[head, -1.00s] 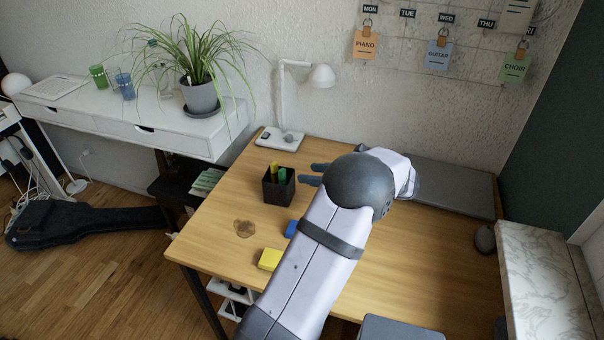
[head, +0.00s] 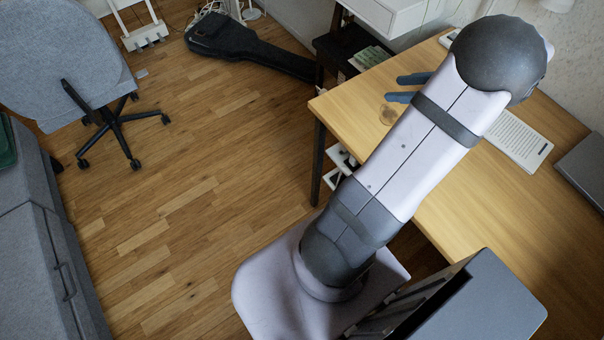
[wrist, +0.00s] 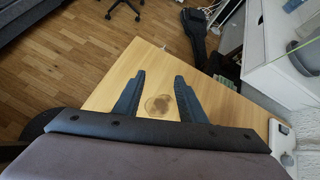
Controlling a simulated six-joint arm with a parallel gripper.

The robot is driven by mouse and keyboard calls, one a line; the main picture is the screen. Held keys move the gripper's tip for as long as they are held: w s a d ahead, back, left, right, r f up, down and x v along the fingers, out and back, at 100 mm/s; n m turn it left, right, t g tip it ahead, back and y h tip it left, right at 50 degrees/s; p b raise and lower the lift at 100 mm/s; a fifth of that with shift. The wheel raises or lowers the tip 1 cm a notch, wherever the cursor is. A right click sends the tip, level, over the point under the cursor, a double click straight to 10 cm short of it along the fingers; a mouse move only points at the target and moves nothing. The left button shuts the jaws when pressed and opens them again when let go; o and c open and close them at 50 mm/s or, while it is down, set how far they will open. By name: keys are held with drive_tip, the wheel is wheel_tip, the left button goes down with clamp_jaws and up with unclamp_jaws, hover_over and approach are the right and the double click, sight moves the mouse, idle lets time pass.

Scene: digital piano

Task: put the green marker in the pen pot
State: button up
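My gripper (head: 408,88) is above the wooden desk near a brown stain, its two blue-grey fingers apart. In the wrist view my gripper (wrist: 157,88) is open and nothing is between the fingertips; the stain shows on the desk beyond and between the fingers. Neither the green marker nor the pen pot can be made out in either current view. My arm covers much of the desk in the head view. One second ago, the black pot with a green and a yellow item in it stood on the desk.
The desk (head: 349,104) has a brown stain (head: 389,115) near its left edge.

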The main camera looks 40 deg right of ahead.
drive_tip(key=w+a+f+n+g+y, duration=0.1)
drive_tip(key=w+a+f+n+g, duration=0.2)
drive_tip(key=a+n, duration=0.65)
drive_tip(key=w+a+n+g+y, duration=0.2)
drive_tip(key=w+a+n+g, duration=0.25)
drive_tip(key=a, duration=1.05)
drive_tip(key=s+a+f+n+g+h, duration=0.1)
drive_tip(key=s+a+n+h, duration=0.1)
drive_tip(key=s+a+n, duration=0.2)
drive_tip(key=s+a+f+n+g+h, duration=0.1)
drive_tip(key=s+a+n+h, duration=0.2)
drive_tip(key=a+n, duration=0.7)
drive_tip(key=shift+s+a+f+n, duration=0.3)
drive_tip(key=shift+s+n, duration=0.1)
drive_tip(key=shift+n, duration=1.3)
drive_tip(key=shift+g, duration=0.25)
wheel_tip(320, 180, up, 10)
drive_tip(key=p, duration=1)
drive_tip(key=shift+f, duration=0.15)
